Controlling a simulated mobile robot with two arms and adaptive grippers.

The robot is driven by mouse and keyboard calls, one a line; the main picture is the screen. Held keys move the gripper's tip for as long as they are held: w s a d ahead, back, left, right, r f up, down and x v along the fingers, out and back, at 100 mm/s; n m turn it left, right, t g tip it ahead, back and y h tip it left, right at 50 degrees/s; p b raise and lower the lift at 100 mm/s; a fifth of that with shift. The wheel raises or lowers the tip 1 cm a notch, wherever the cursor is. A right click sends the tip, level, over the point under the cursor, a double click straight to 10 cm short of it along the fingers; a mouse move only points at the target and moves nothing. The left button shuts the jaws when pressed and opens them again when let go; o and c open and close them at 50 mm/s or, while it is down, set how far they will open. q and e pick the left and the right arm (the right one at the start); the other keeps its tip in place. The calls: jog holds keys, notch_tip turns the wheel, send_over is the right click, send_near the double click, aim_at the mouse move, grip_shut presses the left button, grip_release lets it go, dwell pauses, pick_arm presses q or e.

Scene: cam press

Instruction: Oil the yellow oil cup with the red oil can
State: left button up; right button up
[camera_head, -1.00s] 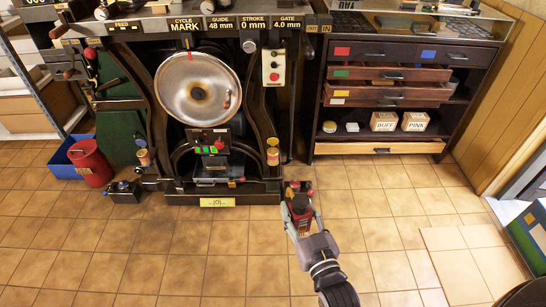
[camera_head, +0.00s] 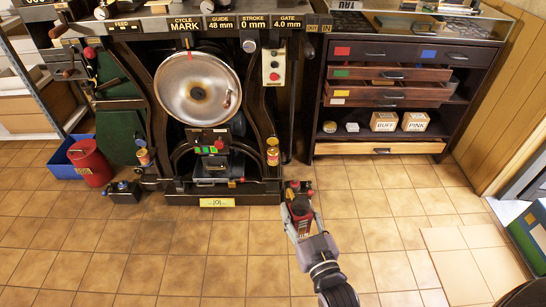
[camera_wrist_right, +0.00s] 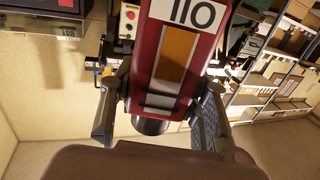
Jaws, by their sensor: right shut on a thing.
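The red oil can (camera_head: 300,212) is in my right gripper (camera_head: 303,222), low in front of the press's right foot. In the right wrist view the can's red body (camera_wrist_right: 186,50) with a white lettered label fills the upper middle, between the two fingers (camera_wrist_right: 160,115). A yellow cup (camera_head: 273,157) sits on the press's right leg, up and left of the can and apart from it. My left gripper is not in view.
The press (camera_head: 240,188) has a large round metal disc (camera_head: 180,90) at its front. A red drum (camera_head: 90,163) and a small dark device (camera_head: 124,192) stand at left. A drawer cabinet (camera_head: 385,148) stands at right. The tiled floor in front is mostly clear.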

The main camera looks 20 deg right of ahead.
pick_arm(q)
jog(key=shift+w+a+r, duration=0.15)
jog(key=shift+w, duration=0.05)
pick_arm(e)
jog(key=shift+f, duration=0.25)
dwell(0.6)
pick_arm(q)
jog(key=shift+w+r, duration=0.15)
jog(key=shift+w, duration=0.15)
pick_arm(e)
jog(key=shift+f, duration=0.1)
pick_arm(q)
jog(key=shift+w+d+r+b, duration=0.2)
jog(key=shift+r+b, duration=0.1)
pick_arm(e)
jog(key=shift+f, duration=0.15)
dwell(0.9)
